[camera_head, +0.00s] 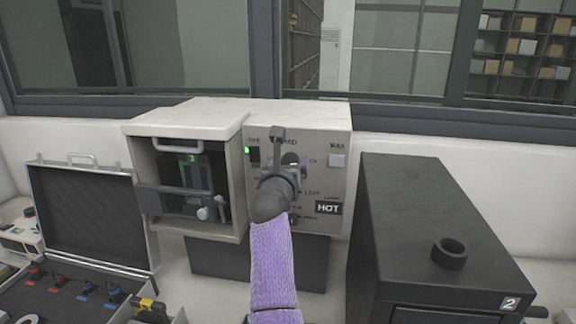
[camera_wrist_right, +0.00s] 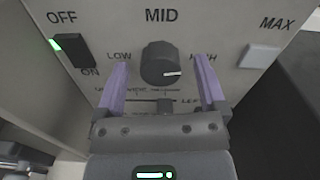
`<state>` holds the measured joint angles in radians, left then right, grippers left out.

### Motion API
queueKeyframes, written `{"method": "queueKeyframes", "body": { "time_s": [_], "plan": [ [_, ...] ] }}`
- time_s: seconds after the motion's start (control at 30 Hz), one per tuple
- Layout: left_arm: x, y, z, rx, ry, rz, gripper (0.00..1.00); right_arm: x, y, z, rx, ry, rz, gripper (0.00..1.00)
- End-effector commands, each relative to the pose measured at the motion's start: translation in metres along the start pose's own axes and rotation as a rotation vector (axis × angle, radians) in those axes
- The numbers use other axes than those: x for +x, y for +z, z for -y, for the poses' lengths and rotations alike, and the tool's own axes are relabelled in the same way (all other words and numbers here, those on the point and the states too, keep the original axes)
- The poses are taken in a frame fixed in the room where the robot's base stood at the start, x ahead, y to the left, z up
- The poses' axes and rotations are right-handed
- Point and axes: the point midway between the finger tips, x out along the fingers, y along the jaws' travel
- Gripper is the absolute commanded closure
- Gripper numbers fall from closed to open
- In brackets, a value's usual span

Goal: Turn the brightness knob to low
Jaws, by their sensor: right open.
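The brightness knob (camera_wrist_right: 160,62) is a dark round knob on the press's pale front panel. Its white mark points right, toward the HIGH label; LOW is on its left and MID above. My right gripper (camera_wrist_right: 160,66) is open, with one purple finger on each side of the knob and a visible gap to it on both sides. I cannot tell how deep the fingertips reach. In the head view my right gripper (camera_head: 280,155) is in front of the panel and hides most of the knob. My left gripper is not in view.
A black OFF/ON switch (camera_wrist_right: 73,50) with a green light is left of the knob, and a pale MAX button (camera_wrist_right: 261,56) is right. A slider (camera_wrist_right: 166,106) is below. A dark box (camera_head: 425,215) stands at right, an open case (camera_head: 85,210) at left.

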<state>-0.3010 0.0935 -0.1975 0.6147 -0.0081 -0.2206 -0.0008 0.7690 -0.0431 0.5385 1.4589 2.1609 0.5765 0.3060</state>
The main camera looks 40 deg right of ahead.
Motion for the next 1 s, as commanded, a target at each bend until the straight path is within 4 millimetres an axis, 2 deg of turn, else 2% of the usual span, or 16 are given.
{"method": "queueKeyframes", "body": {
  "time_s": [0.23,0.27,0.67,1.0],
  "plan": [
    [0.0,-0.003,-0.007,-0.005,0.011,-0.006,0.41,0.002,0.0,0.0,0.0,0.0,0.0,0.1],
    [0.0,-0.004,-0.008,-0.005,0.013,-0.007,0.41,0.002,0.0,0.0,0.0,0.0,0.0,0.14],
    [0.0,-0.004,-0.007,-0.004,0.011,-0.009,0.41,0.002,0.0,0.0,0.0,0.0,0.0,0.99],
    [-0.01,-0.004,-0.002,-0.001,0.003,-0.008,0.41,0.002,0.003,0.001,-0.052,0.0,0.001,1.0]
  ]
}}
